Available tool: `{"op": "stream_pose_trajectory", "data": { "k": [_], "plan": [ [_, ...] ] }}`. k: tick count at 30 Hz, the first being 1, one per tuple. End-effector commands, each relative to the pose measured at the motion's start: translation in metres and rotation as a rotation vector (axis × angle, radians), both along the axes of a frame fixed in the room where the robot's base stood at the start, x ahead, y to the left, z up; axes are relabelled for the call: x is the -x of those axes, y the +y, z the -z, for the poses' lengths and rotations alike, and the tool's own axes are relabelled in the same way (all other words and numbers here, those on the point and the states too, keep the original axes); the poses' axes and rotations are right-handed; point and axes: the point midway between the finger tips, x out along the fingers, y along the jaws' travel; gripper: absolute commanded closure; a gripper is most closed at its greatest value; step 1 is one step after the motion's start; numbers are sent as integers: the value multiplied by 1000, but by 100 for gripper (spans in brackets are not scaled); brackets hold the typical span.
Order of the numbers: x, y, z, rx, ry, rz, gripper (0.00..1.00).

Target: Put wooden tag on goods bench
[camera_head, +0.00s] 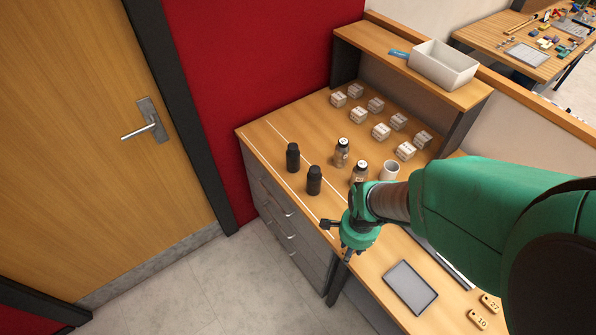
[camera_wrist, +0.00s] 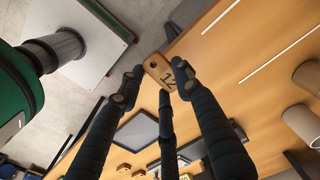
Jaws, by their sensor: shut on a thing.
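A small wooden tag (camera_wrist: 158,70) with a hole and a dark number, apparently 12, is between the fingertips of my gripper (camera_wrist: 160,88) in the wrist view. The gripper is shut on it. In the head view my gripper (camera_head: 347,256) is at the front edge of the wooden bench (camera_head: 300,125), which has grey drawers and bears several goods. The tag cannot be made out there. Other wooden tags, one marked 27 (camera_head: 490,303) and one marked 10 (camera_head: 477,319), lie at the lower right.
Two black bottles (camera_head: 314,180), two jars (camera_head: 342,152), a white mug (camera_head: 389,170) and several clear-wrapped boxes (camera_head: 381,132) stand on the bench. A shelf behind bears a white bin (camera_head: 443,65). A flat grey tray (camera_head: 410,286) lies right of my gripper. A white line runs near the bench front.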

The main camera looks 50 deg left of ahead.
Motion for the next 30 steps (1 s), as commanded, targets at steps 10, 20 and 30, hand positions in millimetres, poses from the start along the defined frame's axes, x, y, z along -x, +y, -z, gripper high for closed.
{"op": "stream_pose_trajectory", "data": {
  "k": [10,20,30],
  "plan": [
    [9,18,0,1,1,-61,79],
    [7,20,1,1,1,-59,79],
    [-17,54,6,2,1,-59,79]
  ]
}}
